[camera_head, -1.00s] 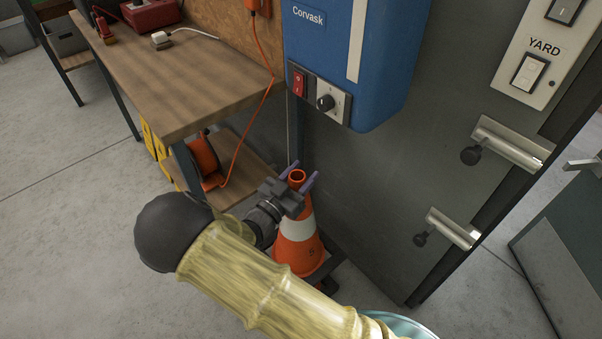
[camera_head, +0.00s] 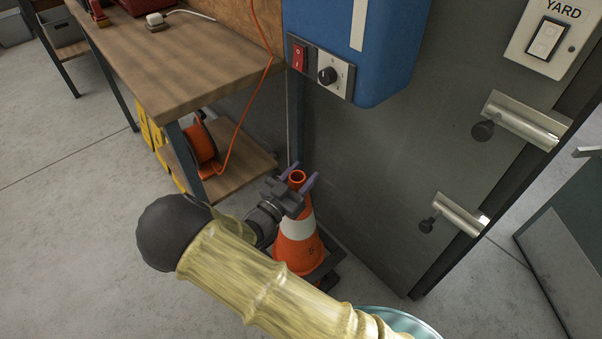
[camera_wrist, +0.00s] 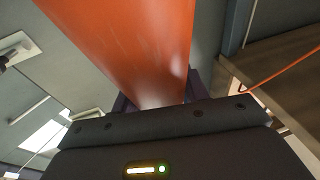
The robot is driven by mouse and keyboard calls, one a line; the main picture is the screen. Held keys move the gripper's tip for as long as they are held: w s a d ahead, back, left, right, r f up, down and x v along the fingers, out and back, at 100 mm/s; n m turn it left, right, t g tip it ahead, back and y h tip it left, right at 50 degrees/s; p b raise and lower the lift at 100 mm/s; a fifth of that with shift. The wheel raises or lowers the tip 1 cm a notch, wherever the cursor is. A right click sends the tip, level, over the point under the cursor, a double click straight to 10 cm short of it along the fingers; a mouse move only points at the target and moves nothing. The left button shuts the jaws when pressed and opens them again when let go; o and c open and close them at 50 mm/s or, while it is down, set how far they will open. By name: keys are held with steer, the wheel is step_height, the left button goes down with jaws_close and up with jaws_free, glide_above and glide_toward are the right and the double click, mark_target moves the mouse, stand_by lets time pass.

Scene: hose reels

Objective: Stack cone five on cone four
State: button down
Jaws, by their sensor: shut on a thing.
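An orange cone with a white band and a small dark mark that looks like a 5, cone five (camera_head: 298,254), stands upright in the head view beside the grey wall. My gripper (camera_head: 299,177) is shut on it near its top, one finger on each side. In the wrist view the cone's orange side (camera_wrist: 135,45) fills the upper middle, close against the jaws. My arm covers part of this area, so I cannot tell whether the base rests on anything.
A wooden workbench (camera_head: 185,70) with a lower shelf (camera_head: 238,165) stands left of the cone. An orange reel (camera_head: 201,143) and its cable are there. A blue cabinet (camera_head: 390,45) hangs on the wall above. Door handles (camera_head: 460,216) project at right. Floor at left is clear.

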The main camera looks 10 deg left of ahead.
steer(key=shift+f+b, duration=6.1)
steer(key=shift+f, duration=3.55)
steer(key=c, duration=0.7)
jaws_free()
steer(key=shift+o, duration=0.2)
steer(key=shift+f, duration=0.15)
steer(key=p+v, duration=0.4)
steer(key=v, duration=1.3)
steer(key=shift+a, duration=0.2)
steer(key=shift+s, duration=0.1)
